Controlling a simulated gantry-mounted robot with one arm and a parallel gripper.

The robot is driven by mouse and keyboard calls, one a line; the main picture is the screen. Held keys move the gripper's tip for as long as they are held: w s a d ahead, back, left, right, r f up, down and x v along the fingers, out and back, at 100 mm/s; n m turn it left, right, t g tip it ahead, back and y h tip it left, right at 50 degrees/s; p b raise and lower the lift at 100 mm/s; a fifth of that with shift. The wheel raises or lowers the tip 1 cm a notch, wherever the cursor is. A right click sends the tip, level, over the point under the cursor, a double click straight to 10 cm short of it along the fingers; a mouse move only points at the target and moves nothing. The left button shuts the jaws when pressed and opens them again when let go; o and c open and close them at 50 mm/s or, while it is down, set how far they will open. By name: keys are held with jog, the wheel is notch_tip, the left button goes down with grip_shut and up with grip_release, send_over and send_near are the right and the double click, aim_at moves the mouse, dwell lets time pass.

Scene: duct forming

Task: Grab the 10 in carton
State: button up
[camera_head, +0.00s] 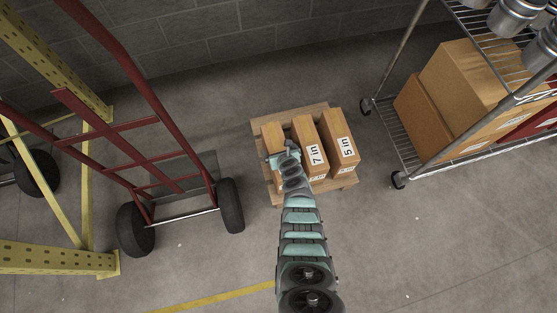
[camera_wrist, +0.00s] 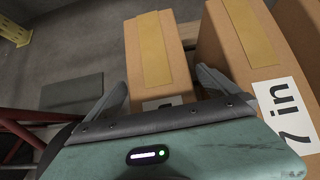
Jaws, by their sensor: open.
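Three brown cartons stand side by side on a wooden pallet (camera_head: 290,110). The left carton (camera_head: 272,134) is partly covered by my gripper (camera_head: 283,157) in the head view, and its label cannot be read. The middle carton (camera_head: 307,136) is marked "7 in" and the right carton (camera_head: 341,148) "5 in". In the wrist view, my gripper (camera_wrist: 161,80) is open, with one finger on each side of the left carton (camera_wrist: 153,45). The right finger is in the gap beside the "7 in" carton (camera_wrist: 235,60). Contact cannot be told. No "10 in" label is readable.
A red hand truck (camera_head: 150,130) with black wheels stands to the left, beside a yellow rack frame (camera_head: 60,65). A wire shelf cart (camera_head: 395,130) with larger boxes (camera_head: 465,75) stands to the right. The grey floor around the pallet is mostly clear.

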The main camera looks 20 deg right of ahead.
jog(key=c, duration=2)
jog(key=shift+c, duration=0.4)
jog(key=shift+r, duration=0.2)
